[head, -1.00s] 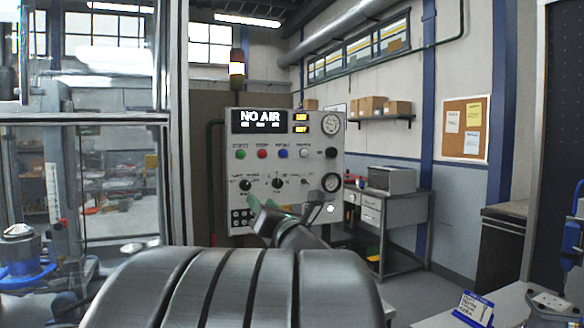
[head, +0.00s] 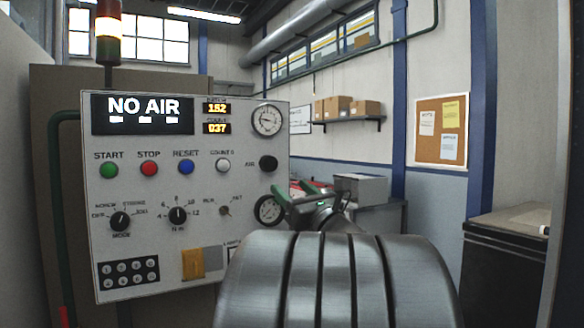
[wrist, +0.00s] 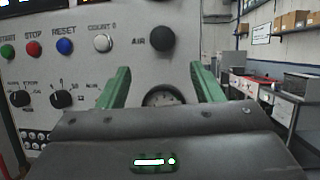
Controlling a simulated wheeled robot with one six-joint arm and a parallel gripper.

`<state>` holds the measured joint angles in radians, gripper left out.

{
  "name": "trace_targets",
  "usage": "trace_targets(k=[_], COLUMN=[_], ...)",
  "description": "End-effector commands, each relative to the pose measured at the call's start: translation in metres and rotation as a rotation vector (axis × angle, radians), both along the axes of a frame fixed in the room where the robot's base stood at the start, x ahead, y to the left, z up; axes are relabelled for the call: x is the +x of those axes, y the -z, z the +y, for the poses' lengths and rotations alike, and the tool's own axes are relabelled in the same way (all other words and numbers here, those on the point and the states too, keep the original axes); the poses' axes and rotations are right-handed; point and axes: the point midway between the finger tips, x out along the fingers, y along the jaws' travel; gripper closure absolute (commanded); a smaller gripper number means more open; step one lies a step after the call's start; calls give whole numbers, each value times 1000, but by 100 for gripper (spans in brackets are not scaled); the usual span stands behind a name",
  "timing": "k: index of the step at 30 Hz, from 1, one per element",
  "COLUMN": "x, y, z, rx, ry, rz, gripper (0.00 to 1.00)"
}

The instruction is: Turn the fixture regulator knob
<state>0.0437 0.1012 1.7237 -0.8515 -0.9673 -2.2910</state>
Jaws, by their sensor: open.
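A black round knob (head: 268,163) labelled AIR is on the right side of the grey control panel (head: 140,238). It also shows at the top middle of the wrist view (wrist: 162,38), above the space between my fingers. My gripper (head: 284,200) is in front of the panel's right edge, below and right of the knob. In the wrist view, my gripper's green fingers (wrist: 161,72) are spread apart with nothing held between them. A lower round gauge (head: 268,210) sits below the knob, and my gripper partly covers it in the wrist view (wrist: 163,97).
A bench with a grey box (head: 360,188) stands behind on the right. A dark cabinet (head: 500,265) stands far right.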

Motion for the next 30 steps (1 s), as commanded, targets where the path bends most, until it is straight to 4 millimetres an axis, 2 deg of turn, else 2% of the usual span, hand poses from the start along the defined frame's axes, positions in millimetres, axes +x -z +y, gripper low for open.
trace_targets(k=[1,4,12,18,27,30], x=[8,24,60,71,73,73], y=[-8,-17,-34,-39,-39,-39], z=[9,22,50,59,60,60], rx=[-1,0,1,0,0,0], ry=[-4,-5,-2,0,1,1], rz=[0,-1,1,0,0,0], gripper=[40,40,40,40,40,58])
